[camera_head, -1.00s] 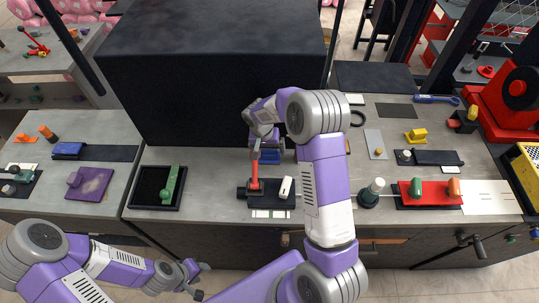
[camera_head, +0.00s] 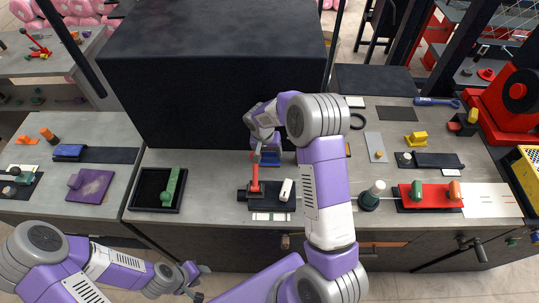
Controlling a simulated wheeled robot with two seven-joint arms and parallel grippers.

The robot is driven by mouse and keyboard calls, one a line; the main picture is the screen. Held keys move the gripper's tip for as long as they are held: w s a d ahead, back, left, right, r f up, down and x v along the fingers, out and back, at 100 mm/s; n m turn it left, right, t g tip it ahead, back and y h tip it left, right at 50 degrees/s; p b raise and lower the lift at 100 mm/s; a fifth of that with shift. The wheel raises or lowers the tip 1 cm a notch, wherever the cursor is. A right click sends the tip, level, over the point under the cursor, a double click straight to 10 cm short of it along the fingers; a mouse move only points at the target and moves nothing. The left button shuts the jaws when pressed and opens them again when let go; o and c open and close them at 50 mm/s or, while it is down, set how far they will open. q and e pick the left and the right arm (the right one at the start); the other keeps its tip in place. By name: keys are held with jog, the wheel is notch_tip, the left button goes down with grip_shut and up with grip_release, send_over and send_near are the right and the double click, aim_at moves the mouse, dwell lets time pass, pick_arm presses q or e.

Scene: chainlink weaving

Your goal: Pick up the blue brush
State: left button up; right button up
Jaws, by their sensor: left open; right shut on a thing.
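No object is clearly recognisable as a blue brush. A blue block-like thing (camera_head: 68,151) lies on the left table, on a dark strip. A small blue thing (camera_head: 271,158) lies behind my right gripper, partly hidden by the arm. A long blue tool (camera_head: 437,101) lies at the far right. My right gripper (camera_head: 257,156) is shut on the top of an upright red handle (camera_head: 255,178), which stands over a dark block. My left gripper (camera_head: 201,282) is open and empty, low in front of the table edge, away from all the objects.
A large black box (camera_head: 215,75) fills the back of the middle table. A black tray (camera_head: 147,189) with a green handled tool (camera_head: 171,184) is on its left. Bare table (camera_head: 210,190) lies between tray and dark block.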

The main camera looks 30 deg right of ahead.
aim_at(269, 154)
notch_tip(269, 154, up, 17)
jog(key=s+a+b, duration=0.2)
jog(key=s+a, duration=0.2)
jog(key=s, duration=0.3)
jog(key=s+a+b, duration=0.1)
jog(key=s+a, duration=0.4)
jog(key=s, duration=0.3)
jog(key=shift+s+a+r+b, duration=0.25)
jog(key=shift+r+b, duration=0.15)
jog(key=shift+r, duration=0.05)
